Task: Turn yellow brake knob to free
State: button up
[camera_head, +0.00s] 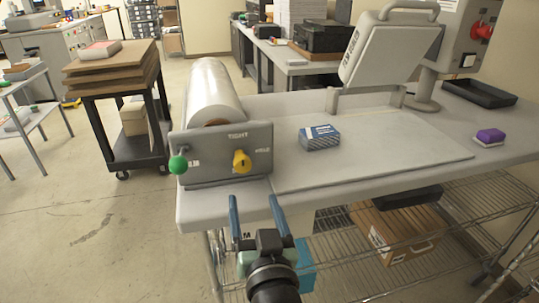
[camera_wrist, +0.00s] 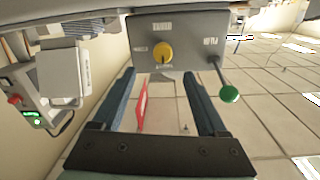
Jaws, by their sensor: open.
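The yellow brake knob (camera_head: 242,160) sits on the grey panel (camera_head: 200,143) at the front left corner of the laminator table. The panel reads TIGHT above the knob; smaller labels beside it are hard to read. I cannot tell the knob's exact setting. My gripper (camera_head: 254,206) is open and empty, in front of and below the knob, with its fingers apart and not touching it. In the wrist view, which is turned over, the knob (camera_wrist: 162,53) lies beyond and between the open fingers of my gripper (camera_wrist: 158,80).
A green-ended lever (camera_head: 178,164) sticks out left of the knob. A clear film roll (camera_head: 212,92) lies behind the panel. A blue-and-white box (camera_head: 320,138) and a purple block (camera_head: 490,137) rest on the table (camera_head: 400,185). A cart with boards (camera_head: 110,68) stands left.

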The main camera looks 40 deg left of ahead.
aim_at(243, 167)
jog(key=p+x, duration=0.3)
jog(key=x, duration=0.9)
jog(key=shift+a+r+p, duration=0.1)
jog(key=shift+a+p, duration=0.25)
grip_shut()
